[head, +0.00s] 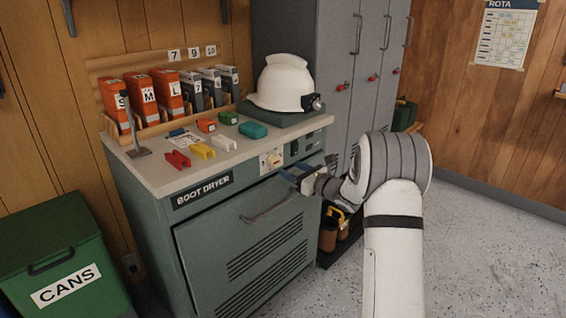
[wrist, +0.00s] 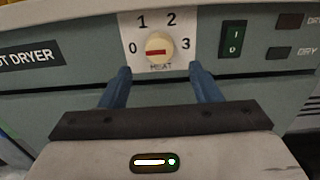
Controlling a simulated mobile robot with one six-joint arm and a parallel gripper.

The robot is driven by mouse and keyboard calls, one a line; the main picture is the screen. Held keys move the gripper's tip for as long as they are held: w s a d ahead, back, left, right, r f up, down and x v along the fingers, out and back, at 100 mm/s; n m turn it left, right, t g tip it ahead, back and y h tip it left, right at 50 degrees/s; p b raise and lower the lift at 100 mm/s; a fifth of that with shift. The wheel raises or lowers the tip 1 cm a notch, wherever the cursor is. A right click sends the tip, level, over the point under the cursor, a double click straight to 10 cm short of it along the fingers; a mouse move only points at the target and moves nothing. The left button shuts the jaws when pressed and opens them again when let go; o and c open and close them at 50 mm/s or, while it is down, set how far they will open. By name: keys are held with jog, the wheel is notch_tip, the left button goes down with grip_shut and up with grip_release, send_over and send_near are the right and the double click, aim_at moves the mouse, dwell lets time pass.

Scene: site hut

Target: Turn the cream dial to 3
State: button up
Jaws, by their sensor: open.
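The cream dial (wrist: 158,44) sits on a white plate (wrist: 132,58) on the boot dryer's front, marked 0, 1, 2, 3 with HEAT below. The dial also shows in the head view (head: 273,157). My gripper (wrist: 160,70) is open and empty, its two blue fingers apart, with the dial between and beyond their tips. The fingers appear short of the dial. In the head view my gripper (head: 291,178) is just in front of the panel.
A green rocker switch (wrist: 232,38) is right of the dial. The dryer's door handle (head: 270,208) is below. The worktop (head: 234,157) above bears coloured clips, binders and a white helmet (head: 283,82). Grey lockers (head: 330,65) stand behind.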

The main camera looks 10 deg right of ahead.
aim_at(278, 162)
jog(key=x, duration=0.6)
jog(key=shift+c, duration=0.3)
jog(key=c, duration=0.9)
jog(key=shift+d, duration=0.15)
jog(key=shift+b, duration=0.3)
